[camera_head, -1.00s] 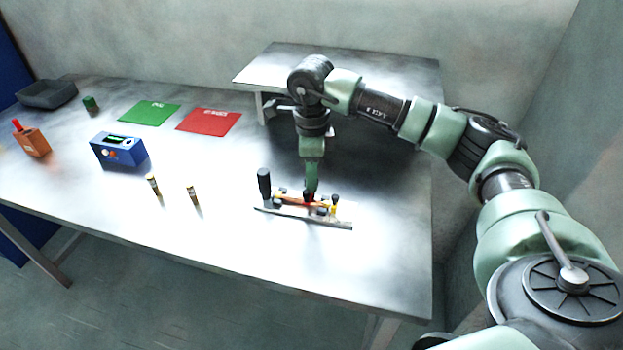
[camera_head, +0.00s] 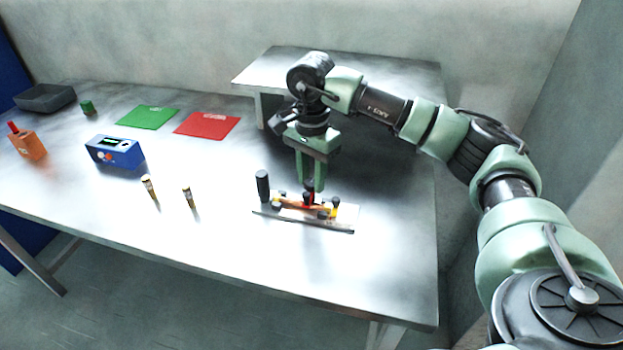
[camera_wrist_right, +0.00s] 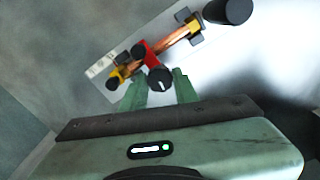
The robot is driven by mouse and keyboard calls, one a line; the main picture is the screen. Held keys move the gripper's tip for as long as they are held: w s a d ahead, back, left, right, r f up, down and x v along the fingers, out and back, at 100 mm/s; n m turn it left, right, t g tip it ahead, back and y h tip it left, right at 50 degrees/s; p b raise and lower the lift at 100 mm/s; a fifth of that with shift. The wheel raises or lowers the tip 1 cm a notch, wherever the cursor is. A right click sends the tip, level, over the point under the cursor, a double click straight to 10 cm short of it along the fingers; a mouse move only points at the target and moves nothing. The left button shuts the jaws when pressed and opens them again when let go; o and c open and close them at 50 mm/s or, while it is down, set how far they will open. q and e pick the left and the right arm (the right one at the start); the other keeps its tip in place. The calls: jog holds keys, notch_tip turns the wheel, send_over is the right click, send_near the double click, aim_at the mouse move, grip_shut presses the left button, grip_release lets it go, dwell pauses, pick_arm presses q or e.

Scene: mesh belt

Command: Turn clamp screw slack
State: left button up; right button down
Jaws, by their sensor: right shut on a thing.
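A clamp fixture on a pale plate (camera_head: 278,218) lies near the front right of the table. In the wrist view, a copper-coloured bar (camera_wrist_right: 173,40) runs along it through a red clamp (camera_wrist_right: 150,60). The clamp screw's black knob (camera_wrist_right: 159,79) has a white mark on top. My right gripper (camera_head: 310,187) points straight down over the fixture, its two green fingers on either side of the knob and shut on it. The fingers partly hide the screw in the head view. My left gripper is out of view.
A tall black handle (camera_head: 263,186) stands at the fixture's left end. Two small cylinders (camera_head: 149,187) stand left of it. A blue box (camera_head: 115,152), green mat (camera_head: 148,117), red mat (camera_head: 207,124), orange block (camera_head: 30,145) and grey tray (camera_head: 45,98) are farther left.

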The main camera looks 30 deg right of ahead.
aim_at(312, 182)
jog(key=shift+n, duration=0.8)
jog(key=c, duration=1.1)
grip_release()
jog(key=shift+o, duration=0.2)
notch_tip(312, 182, up, 8)
jog(key=shift+b, duration=0.4)
